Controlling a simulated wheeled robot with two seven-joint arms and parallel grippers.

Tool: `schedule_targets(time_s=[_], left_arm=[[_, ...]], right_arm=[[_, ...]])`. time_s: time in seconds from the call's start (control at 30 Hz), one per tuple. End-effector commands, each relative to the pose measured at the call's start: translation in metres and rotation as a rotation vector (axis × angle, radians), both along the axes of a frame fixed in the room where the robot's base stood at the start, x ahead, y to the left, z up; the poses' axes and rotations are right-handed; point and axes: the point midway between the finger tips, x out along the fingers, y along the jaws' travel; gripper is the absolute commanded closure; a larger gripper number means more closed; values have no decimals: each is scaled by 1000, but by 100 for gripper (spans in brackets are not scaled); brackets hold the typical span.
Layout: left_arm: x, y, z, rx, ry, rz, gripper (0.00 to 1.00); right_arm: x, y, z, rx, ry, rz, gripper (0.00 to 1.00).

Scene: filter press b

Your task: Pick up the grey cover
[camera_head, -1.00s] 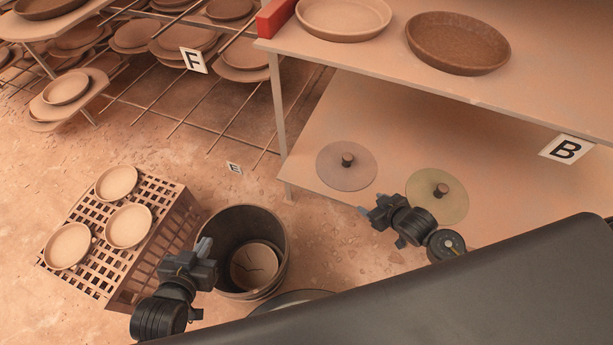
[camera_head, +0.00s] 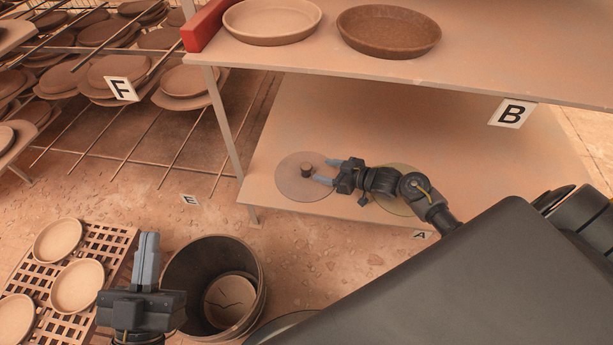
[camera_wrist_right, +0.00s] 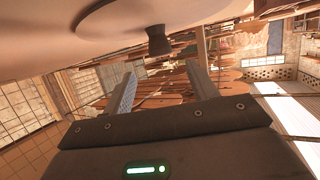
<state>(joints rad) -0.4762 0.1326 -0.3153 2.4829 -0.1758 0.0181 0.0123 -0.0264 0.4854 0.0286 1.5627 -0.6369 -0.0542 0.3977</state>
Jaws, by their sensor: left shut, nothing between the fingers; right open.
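The grey cover (camera_head: 290,187) is a flat round disc with a dark knob (camera_head: 306,170) in its middle. It lies on the lower shelf board, left of a yellowish-green cover (camera_head: 397,205) partly hidden by my right arm. My right gripper (camera_head: 328,171) is open, its fingertips over the grey cover's right part and pointing at the knob, apart from it. In the right wrist view the cover (camera_wrist_right: 105,17) shows upside down, its knob (camera_wrist_right: 158,40) ahead of and between the open fingers (camera_wrist_right: 161,84). My left gripper (camera_head: 148,236) is shut and empty beside the bucket.
The upper board (camera_head: 400,68), labelled B, holds two dishes above the covers. A dark bucket (camera_head: 255,262) with a cracked dish inside stands on the floor. A crate (camera_head: 108,240) with dishes is at lower left. A shelf post (camera_head: 229,135) stands left of the grey cover.

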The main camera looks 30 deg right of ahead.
Motion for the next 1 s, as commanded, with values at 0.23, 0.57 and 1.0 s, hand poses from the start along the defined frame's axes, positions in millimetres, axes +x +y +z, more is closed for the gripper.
schedule_targets(time_s=[0.23,0.57,1.0], left_arm=[[0,3,4,-20,-34,8,100],[-7,24,23,-144,-258,52,100],[-12,31,31,-177,-322,66,100]], right_arm=[[7,4,-3,-2,1,0,42],[38,24,-18,-1,-1,-1,42],[47,30,-20,-3,2,1,50]])
